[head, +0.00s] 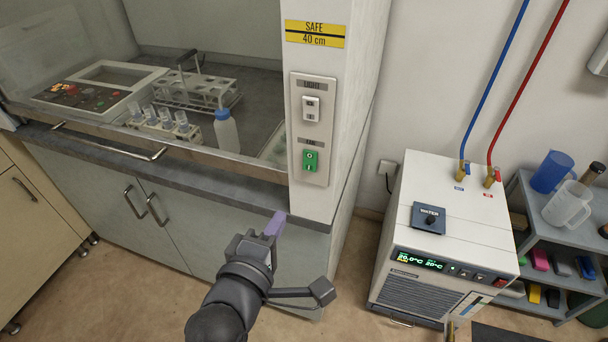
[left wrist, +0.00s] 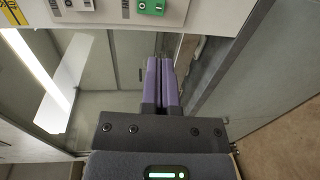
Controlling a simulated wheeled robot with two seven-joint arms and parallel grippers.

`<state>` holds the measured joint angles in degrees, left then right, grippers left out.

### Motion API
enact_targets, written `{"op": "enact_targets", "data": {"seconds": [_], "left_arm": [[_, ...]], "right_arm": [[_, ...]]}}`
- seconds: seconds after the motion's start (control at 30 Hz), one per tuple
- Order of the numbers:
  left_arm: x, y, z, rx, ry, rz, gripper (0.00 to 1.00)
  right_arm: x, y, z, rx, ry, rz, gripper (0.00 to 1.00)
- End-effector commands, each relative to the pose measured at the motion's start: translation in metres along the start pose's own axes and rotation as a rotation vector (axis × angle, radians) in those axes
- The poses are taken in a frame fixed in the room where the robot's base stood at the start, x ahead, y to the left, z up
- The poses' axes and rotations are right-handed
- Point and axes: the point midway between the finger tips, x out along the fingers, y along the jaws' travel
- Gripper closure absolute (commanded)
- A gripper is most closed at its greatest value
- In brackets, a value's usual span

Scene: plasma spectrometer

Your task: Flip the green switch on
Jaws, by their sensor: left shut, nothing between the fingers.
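The green switch (head: 310,160) sits low on a pale panel on the fume hood's front post, under a small label. It also shows at the top edge of the left wrist view (left wrist: 152,6). My left gripper (head: 275,224) is below and left of the switch in the head view, apart from it. Its purple fingers (left wrist: 162,82) are closed together with nothing between them. The switch is in plain view, but I cannot tell its position. My right gripper is not in view.
A white light switch (head: 310,108) is above the green one on the same panel (head: 325,135). The hood holds a tube rack (head: 205,90) and a blue-capped bottle (head: 227,130). A white chiller (head: 445,230) stands to the right. The space before the post is clear.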

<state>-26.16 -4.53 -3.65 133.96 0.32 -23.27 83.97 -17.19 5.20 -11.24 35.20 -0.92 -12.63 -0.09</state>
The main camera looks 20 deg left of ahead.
Motion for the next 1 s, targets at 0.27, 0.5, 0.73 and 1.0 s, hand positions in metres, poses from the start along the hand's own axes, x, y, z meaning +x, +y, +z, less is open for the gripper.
{"op": "enact_targets", "data": {"seconds": [0.27, 0.5, 0.73, 1.0], "left_arm": [[0.060, -0.001, 0.000, 0.002, -0.001, 0.003, 1.00], [0.107, -0.001, 0.000, 0.002, 0.000, 0.000, 1.00], [0.126, -0.001, 0.000, 0.001, 0.000, -0.001, 1.00], [0.127, 0.000, 0.000, 0.001, 0.000, -0.001, 1.00]], "right_arm": [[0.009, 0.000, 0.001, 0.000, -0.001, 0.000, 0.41], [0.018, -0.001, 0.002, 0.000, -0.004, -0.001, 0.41], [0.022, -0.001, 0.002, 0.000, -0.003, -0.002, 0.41], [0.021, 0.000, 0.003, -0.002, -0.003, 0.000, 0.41]]}}
